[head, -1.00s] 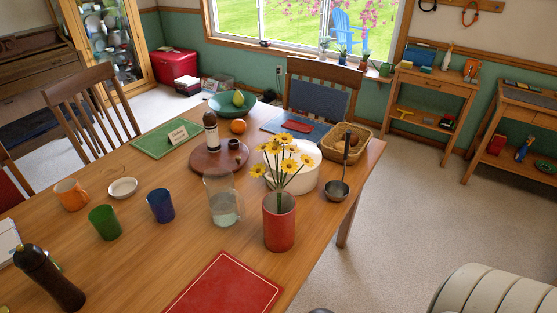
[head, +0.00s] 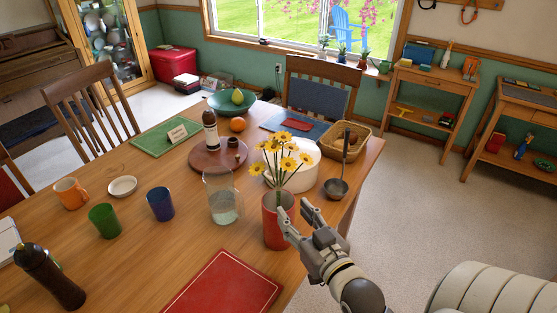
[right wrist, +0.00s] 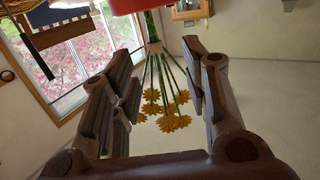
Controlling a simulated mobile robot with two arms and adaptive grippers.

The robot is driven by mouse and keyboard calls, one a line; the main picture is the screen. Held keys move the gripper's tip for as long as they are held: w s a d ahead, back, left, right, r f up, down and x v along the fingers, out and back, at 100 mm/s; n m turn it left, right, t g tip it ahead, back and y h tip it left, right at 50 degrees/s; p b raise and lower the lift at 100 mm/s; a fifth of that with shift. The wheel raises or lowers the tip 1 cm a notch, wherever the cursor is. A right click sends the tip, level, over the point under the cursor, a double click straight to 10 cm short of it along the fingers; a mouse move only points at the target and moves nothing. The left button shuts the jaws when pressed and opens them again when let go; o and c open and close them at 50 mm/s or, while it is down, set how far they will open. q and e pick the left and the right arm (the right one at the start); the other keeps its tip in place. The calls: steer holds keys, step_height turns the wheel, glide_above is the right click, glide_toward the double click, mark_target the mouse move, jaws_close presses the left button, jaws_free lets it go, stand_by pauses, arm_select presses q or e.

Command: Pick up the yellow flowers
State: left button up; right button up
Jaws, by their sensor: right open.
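The yellow flowers (head: 281,158) stand upright in a red vase (head: 277,225) near the right edge of the wooden table. My right gripper (head: 295,212) is open and empty, its fingertips beside the vase's right side, below the blooms. I cannot tell whether it touches the vase. In the right wrist view, which is upside down, the flowers (right wrist: 166,115) hang between the two spread fingers (right wrist: 160,95), with the red vase (right wrist: 135,4) at the top edge. My left gripper is out of view.
A red mat (head: 225,287) lies in front. The floor (head: 425,200) right of the table is clear.

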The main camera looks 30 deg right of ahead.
mark_target(280, 184)
steer(key=shift+t+h, duration=0.4)
steer(key=shift+t, duration=0.1)
steer(key=w, duration=0.1)
steer(key=w+d+r, duration=0.1)
steer(key=w, duration=0.1)
steer(key=w+p, duration=0.1)
steer(key=w, duration=0.1)
steer(key=shift+w+d+r, duration=0.15)
steer(key=shift+d+r, duration=0.15)
steer(key=shift+d, duration=0.1)
steer(key=shift+w+r+p, duration=0.1)
steer(key=shift+w+p, duration=0.2)
steer(key=shift+w, duration=0.25)
steer(key=w+p, duration=0.1)
steer(key=w, duration=0.2)
steer(key=shift+w+d, duration=0.15)
steer(key=shift+w, duration=0.1)
steer(key=shift+w+d+f, duration=0.1)
steer(key=shift+w+f, duration=0.1)
steer(key=shift+w, duration=0.2)
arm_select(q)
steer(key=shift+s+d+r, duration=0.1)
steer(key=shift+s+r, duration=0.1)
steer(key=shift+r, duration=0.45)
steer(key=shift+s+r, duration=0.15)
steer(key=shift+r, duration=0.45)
arm_select(e)
steer(key=shift+s, duration=0.1)
jaws_close()
